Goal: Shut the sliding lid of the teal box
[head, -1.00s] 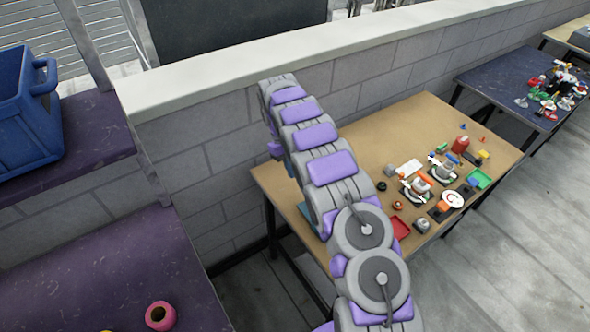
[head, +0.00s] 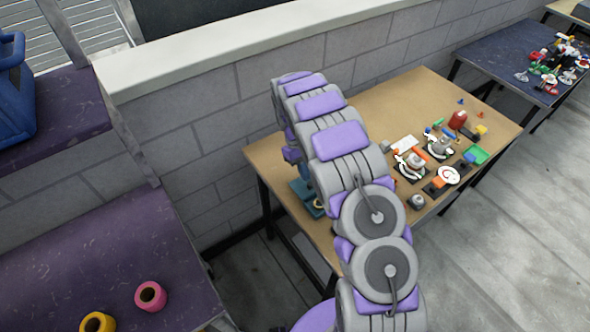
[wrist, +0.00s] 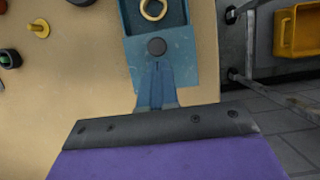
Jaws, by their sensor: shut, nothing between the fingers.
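The teal box (wrist: 188,72) lies on the tan tabletop in the wrist view. Its dark open compartment, with a yellow ring (wrist: 153,9) inside, is at the top edge of the picture. A dark round knob (wrist: 156,46) sits on the teal surface below the opening. My gripper (wrist: 157,66) is shut and empty, its blue fingers just below the knob in the picture. I cannot tell whether they touch the box. In the head view the teal box (head: 303,192) shows at the table's left end, partly hidden by my arm.
The tan table (head: 402,92) holds several small items at its right, including a red canister (head: 457,119) and a green tray (head: 476,154). A block wall (head: 210,95) runs behind it. A yellow crate (wrist: 297,31) stands beyond the table edge in the wrist view.

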